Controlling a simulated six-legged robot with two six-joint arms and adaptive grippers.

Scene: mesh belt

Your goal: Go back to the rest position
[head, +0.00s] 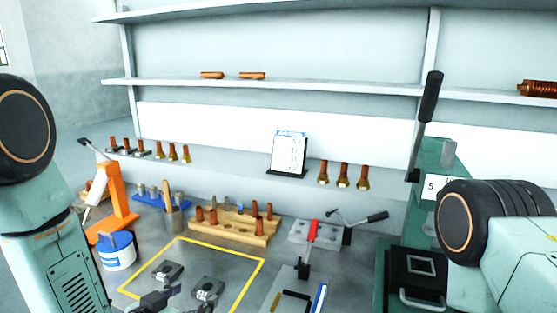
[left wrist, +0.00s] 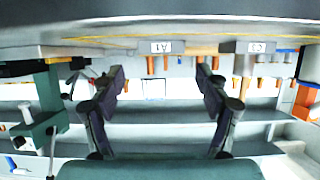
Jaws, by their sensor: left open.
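My left gripper (head: 158,298) shows at the bottom edge of the head view, low and left of centre, in front of the yellow-outlined area. In the left wrist view, which is upside down, its two dark fingers (left wrist: 160,82) stand wide apart with nothing between them. Two dark metal blocks, one (head: 167,270) near the gripper and one (head: 208,289) to its right, lie inside the yellow outline. In the left wrist view, blocks labelled A1 (left wrist: 168,47) and C3 (left wrist: 262,47) show beyond the fingers. My right gripper is out of view.
A wooden rack (head: 235,226) with copper-coloured pieces stands behind the outlined area. A white bucket (head: 117,256) and an orange stand (head: 122,195) are at left. A red-handled clamp (head: 311,232) is right of centre, and a green lever press (head: 433,185) stands at right. Shelves run behind.

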